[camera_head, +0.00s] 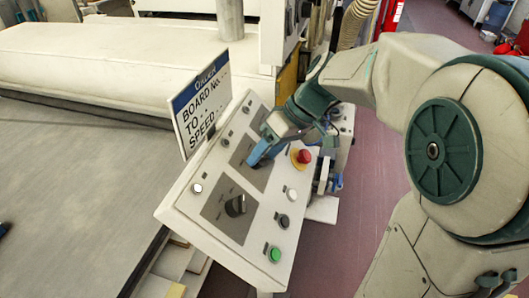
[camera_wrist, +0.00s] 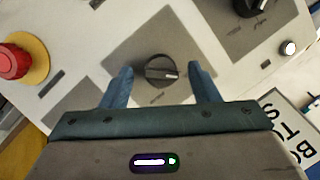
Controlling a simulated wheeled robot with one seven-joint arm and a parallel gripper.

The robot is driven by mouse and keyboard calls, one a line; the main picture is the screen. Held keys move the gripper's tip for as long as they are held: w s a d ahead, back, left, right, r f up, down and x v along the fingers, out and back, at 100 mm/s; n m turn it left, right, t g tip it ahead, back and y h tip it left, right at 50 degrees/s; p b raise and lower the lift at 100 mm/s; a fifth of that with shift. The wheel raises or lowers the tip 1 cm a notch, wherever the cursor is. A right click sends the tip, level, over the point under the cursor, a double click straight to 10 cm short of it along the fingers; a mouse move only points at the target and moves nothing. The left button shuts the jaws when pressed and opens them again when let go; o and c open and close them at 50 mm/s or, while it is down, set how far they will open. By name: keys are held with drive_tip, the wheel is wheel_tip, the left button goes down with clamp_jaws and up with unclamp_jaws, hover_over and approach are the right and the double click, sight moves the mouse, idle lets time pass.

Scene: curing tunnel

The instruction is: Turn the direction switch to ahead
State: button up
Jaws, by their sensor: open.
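A black rotary knob (camera_wrist: 160,70) sits on a grey plate of the control panel (camera_head: 175,205). Its pale mark points to the right in the wrist view. The lettering around it is too small to read, so I cannot confirm that it is the direction switch. My gripper (camera_wrist: 161,68) is open, with one blue finger on each side of this knob and a visible gap to each. In the head view my gripper (camera_head: 262,152) is over the panel's middle plate and hides the knob. A second black knob (camera_head: 235,205) sits on the nearer plate.
A red mushroom button (camera_head: 303,156) on a yellow ring is right of my gripper. White (camera_head: 291,194), black (camera_head: 283,221) and green (camera_head: 274,254) buttons line the panel's right side. A sign board (camera_head: 202,105) stands at its back edge.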

drive_tip(key=shift+a+f, duration=0.25)
drive_tip(key=shift+f, duration=0.15)
drive_tip(key=shift+c, duration=0.3)
drive_tip(key=c, duration=0.9)
